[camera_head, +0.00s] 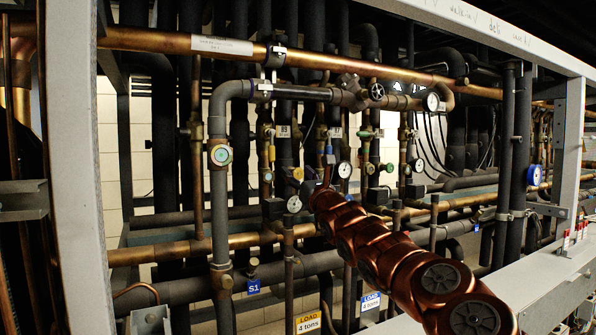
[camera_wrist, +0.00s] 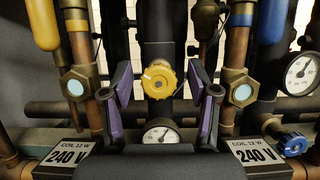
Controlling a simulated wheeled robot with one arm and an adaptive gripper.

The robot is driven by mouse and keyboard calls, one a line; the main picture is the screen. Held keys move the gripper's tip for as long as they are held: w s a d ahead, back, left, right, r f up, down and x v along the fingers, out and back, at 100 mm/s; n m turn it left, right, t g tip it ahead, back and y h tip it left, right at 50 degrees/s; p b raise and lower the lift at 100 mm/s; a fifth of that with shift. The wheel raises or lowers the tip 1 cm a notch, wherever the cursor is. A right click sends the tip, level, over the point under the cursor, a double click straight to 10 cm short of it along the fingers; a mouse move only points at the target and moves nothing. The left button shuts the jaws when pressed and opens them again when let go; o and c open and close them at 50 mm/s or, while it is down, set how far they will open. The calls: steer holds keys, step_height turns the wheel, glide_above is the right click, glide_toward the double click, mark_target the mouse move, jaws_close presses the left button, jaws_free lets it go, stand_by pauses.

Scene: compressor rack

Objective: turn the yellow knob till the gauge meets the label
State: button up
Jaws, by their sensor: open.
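The yellow knob (camera_wrist: 158,79) sits on a dark vertical pipe, in the middle of the wrist view. My gripper (camera_wrist: 161,84) is open, with one purple-padded finger on each side of the knob and a visible gap on both sides. A round white gauge (camera_wrist: 160,133) is just below the knob, its lower part hidden by my gripper's body. In the head view the yellow knob (camera_head: 298,173) is beside the tip of my arm, with the gauge (camera_head: 294,204) below it. A small white label (camera_head: 284,131) reading about 85 hangs above. The needle reading is too small to tell.
Another gauge (camera_wrist: 301,74) and a blue knob (camera_wrist: 287,139) are close at the right. Brass fittings with round sight glasses (camera_wrist: 76,87) flank my fingers. Copper and dark pipes (camera_head: 270,92) crowd the rack. A pale frame post (camera_head: 75,180) stands at the left.

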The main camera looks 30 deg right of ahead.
steer(key=shift+c, duration=0.2)
jaws_close()
stand_by(0.5)
steer(key=shift+r+n+p, duration=0.1)
steer(key=shift+n+p, duration=0.25)
steer(key=shift+n, duration=0.05)
